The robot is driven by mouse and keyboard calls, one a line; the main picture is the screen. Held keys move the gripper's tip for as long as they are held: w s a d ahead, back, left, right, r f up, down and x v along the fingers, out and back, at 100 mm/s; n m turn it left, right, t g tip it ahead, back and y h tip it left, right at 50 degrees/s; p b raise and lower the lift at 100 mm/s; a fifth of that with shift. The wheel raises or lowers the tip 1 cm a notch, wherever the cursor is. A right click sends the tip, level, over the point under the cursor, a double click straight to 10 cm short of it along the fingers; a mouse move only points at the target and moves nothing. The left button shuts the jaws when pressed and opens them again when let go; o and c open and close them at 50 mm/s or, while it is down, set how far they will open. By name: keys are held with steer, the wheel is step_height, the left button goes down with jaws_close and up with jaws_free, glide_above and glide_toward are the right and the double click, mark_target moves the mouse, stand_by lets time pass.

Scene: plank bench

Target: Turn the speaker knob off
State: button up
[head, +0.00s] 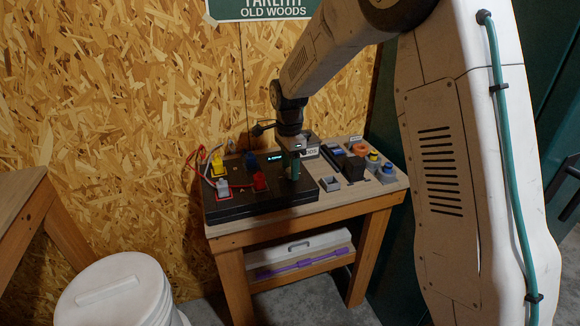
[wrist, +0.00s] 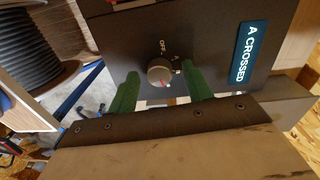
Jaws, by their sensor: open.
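The speaker knob (wrist: 160,72) is a small grey round dial on a dark panel in the wrist view. The word OFF is printed beside it, above it in the picture. A pale and red mark shows on the knob's lower right part, away from OFF. My gripper (head: 291,171) is over the right part of the black box (head: 236,211) in the head view, hiding the knob there. In the wrist view its green fingers are apart, with the knob between their tips. I cannot tell whether either finger touches it.
A blue label (wrist: 248,52) reading A CROSSED is on the panel. Yellow (head: 217,164), red (head: 259,181) and white plugs with wires stand on the box's left part. Other small devices (head: 372,160) crowd the bench's right. A white bucket (head: 118,295) stands at lower left.

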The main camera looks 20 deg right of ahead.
steer(key=shift+f, duration=0.2)
steer(key=c, duration=1)
